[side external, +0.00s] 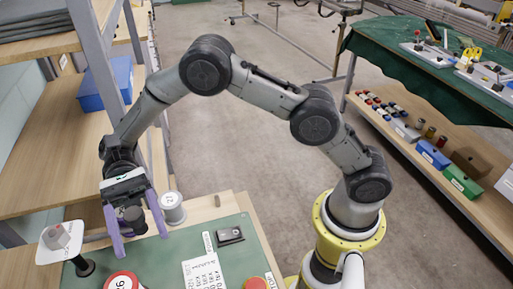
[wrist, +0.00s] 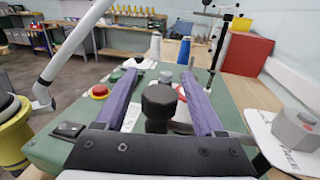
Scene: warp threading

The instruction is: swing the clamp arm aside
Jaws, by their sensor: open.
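My gripper (side external: 141,246) has two purple fingers, spread open over the left end of the green work board (side external: 185,243). In the wrist view my gripper (wrist: 160,75) has a thick black knob (wrist: 158,104) between its fingers, with a gap on each side. A dark round shape (side external: 132,214) shows between the fingers in the side view. I cannot tell the clamp arm for certain; the knob may be its handle. A grey bar (wrist: 241,138) runs out to the right beyond the right finger. The fingers and palm hide the rest of the knob's mount.
A white plate (side external: 47,254) with a grey knob stands left of the gripper, by a black post (side external: 84,267). A white spool (side external: 172,208) is close behind the fingers. A red-rimmed disc (side external: 123,281), a printed card (side external: 204,272) and a black device (side external: 230,236) are on the board.

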